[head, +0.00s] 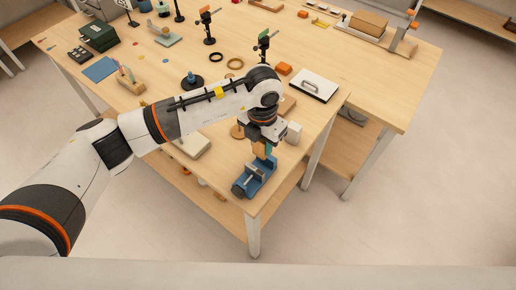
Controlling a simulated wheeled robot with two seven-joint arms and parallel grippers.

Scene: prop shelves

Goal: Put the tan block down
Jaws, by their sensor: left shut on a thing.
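My left gripper (263,146) reaches down over the front corner of the wooden table and is shut on the tan block (259,149). The block is small and partly hidden by the gripper. A blue vise (251,183) with grey parts stands on the table right below the block. From this angle I cannot tell whether the block touches the vise. My right gripper is out of view.
A small white block (293,133) stands just right of the gripper. A white panel with a handle (314,86) and an orange block (284,69) lie farther back. A pale flat block (192,145) lies to the left, partly behind my arm. The table's edge is close to the vise.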

